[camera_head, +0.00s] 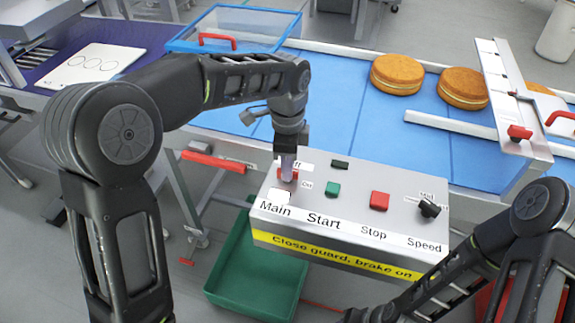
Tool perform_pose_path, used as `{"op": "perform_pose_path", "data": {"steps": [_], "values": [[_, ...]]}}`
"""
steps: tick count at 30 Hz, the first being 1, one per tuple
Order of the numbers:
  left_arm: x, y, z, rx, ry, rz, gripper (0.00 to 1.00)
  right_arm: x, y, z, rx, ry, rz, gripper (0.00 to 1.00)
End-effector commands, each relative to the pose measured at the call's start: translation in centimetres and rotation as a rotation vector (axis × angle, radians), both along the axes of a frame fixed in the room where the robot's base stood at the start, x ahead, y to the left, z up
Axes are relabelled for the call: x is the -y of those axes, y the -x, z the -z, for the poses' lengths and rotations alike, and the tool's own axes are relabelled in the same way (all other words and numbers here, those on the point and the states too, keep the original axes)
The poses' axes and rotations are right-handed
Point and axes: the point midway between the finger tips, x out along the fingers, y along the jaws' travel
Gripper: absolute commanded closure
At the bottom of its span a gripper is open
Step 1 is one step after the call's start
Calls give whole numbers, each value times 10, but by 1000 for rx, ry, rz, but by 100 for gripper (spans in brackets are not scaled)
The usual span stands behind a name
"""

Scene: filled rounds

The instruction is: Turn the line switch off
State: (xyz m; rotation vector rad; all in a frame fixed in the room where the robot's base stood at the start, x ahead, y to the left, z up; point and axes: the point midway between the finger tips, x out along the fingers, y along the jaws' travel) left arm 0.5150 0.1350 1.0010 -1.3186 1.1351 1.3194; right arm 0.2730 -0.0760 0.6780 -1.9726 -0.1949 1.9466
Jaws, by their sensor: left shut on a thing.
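A grey control box (345,185) carries the labels Main, Start, Stop and Speed. My left gripper (287,168) points down over the Main position at the box's left end. It is shut on the Main switch (287,177), a red part that is mostly hidden by the fingers, so I cannot tell its setting. A green Start button (333,189), a red Stop button (380,200) and a black Speed knob (429,208) stand to its right. My right arm comes in at the lower right; its gripper is out of view.
A blue conveyor belt (335,95) runs behind the box, with round filled cakes (397,73) on it. A blue-framed clear guard (235,28) with a red handle stands at the back left. A green bin (255,270) sits below the box.

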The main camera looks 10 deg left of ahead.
Motion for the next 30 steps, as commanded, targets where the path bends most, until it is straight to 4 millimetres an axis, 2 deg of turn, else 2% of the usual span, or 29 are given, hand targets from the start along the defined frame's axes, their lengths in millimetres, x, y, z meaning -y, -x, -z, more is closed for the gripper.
{"op": "perform_pose_path", "data": {"steps": [30], "values": [[0,0,0,2,0,-948,100,-1,-1,9,4,-3,-1,64]]}}
